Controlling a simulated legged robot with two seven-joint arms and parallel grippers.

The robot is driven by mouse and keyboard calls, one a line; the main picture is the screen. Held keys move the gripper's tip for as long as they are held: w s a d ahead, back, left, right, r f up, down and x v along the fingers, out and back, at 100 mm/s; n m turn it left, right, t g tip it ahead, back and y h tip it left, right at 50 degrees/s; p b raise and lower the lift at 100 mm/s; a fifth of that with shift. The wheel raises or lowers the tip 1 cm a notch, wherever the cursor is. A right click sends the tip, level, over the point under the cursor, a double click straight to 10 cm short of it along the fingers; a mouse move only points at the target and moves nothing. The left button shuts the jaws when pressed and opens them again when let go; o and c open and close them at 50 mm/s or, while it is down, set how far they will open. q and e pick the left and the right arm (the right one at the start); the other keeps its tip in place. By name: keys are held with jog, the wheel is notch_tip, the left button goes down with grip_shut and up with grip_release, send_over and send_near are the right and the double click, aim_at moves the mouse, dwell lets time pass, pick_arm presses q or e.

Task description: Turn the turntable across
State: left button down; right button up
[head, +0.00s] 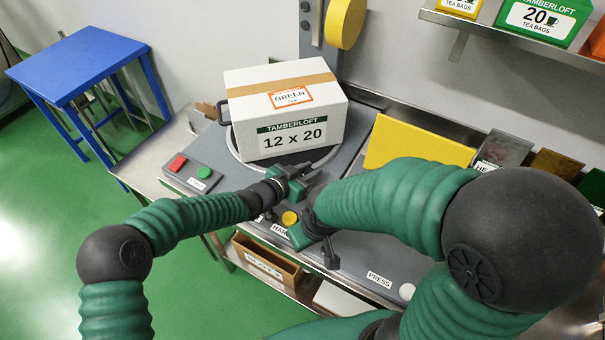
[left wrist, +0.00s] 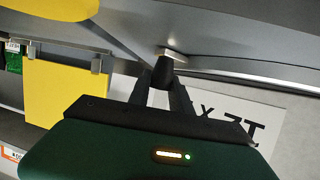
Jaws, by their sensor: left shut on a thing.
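The turntable (head: 232,143) is a round plate with a pale rim, set in the grey bench top and mostly hidden under a white carton. The carton (head: 296,118) reads "12 x 20" with a "GREEN" label and tan tape. My left gripper (head: 298,175) is at the turntable's front edge, just in front of the carton. In the left wrist view its fingers are shut on a dark knob (left wrist: 163,72) below a small metal block, beside the turntable's rim. The carton shows there upside down (left wrist: 262,107). My right gripper (head: 318,248) hangs low over the bench front; its jaws are unclear.
A red button (head: 177,163) and green button (head: 204,172) sit left of the turntable. A yellow panel (head: 414,145) stands to the right. A yellow round part (head: 345,22) is above the carton. An open brown box (head: 266,262) is on the lower shelf.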

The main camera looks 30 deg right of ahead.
pick_arm(q)
jog(key=shift+s+d, duration=0.1)
jog(key=shift+d, duration=0.35)
pick_arm(e)
jog(key=shift+d+f, duration=0.1)
jog(key=shift+f, duration=0.05)
pick_arm(q)
jog(key=c, duration=1.2)
grip_release()
jog(key=v, duration=1.6)
jog(key=shift+a+r, duration=0.2)
jog(key=shift+a, duration=0.15)
jog(key=shift+d, duration=0.1)
